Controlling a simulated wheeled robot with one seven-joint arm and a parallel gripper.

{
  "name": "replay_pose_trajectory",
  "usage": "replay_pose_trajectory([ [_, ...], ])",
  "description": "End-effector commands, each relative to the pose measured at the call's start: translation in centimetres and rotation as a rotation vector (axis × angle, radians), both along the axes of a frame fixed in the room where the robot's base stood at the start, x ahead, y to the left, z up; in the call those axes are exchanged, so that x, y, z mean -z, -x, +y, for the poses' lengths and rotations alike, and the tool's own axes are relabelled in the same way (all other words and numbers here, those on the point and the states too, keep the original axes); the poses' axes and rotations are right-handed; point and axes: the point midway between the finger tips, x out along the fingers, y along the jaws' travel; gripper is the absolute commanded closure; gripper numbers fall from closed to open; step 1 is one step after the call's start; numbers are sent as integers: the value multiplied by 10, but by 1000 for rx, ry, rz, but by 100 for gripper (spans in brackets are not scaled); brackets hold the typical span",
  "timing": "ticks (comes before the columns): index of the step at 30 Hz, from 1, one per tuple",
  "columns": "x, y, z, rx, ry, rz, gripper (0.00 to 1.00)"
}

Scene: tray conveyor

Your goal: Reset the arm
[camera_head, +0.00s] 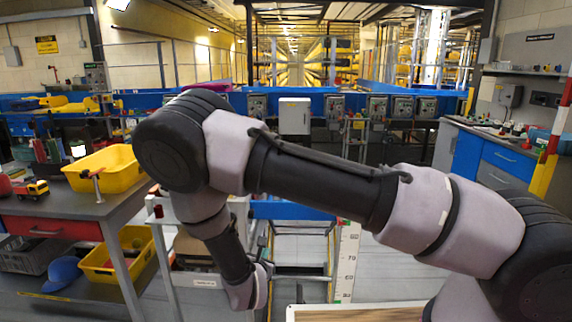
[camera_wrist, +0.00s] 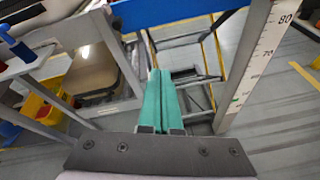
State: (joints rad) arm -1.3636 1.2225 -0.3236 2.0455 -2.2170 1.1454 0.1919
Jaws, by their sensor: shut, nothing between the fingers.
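My arm (camera_head: 320,180) stretches across the head view from the lower right to an elbow at the upper left, then bends down toward the floor. Its lower end is near the bottom middle, and my gripper's fingers cannot be made out there. In the wrist view my gripper (camera_wrist: 160,74) shows two green fingers side by side, shut with nothing between them. They point out over the floor and a metal frame, touching nothing that I can see.
A workbench (camera_head: 62,210) at left holds a yellow bin (camera_head: 105,168) and a toy truck (camera_head: 32,189). Another yellow bin (camera_head: 118,256) sits below. A height scale (camera_head: 347,262) stands close to my gripper's right, also in the wrist view (camera_wrist: 258,60). Blue cabinets (camera_head: 490,162) stand at right.

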Motion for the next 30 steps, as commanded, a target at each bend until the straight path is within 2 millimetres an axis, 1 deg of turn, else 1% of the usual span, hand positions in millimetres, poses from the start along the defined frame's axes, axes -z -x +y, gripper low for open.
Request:
replay_pose_trajectory([
  [1,-9,-4,-4,32,-20,-2,100],
  [5,-31,-15,-21,134,-76,-7,100],
  [8,-53,-24,-38,233,-132,-10,100],
  [11,-78,-32,-59,352,-202,-14,100],
  [14,-110,-40,-89,508,-296,-20,100],
  [15,-125,-42,-104,583,-343,-21,100],
  [17,-148,-43,-128,703,-419,-22,100],
  [18,-162,-42,-144,782,-470,-22,100],
  [20,-183,-39,-167,899,-550,-21,100],
  [21,-196,-35,-182,974,-604,-21,100],
  [24,-226,-23,-216,1158,-742,-17,100],
  [27,-255,-7,-245,1327,-888,-12,100],
  [30,-281,12,-269,1485,-1045,-6,100],
])
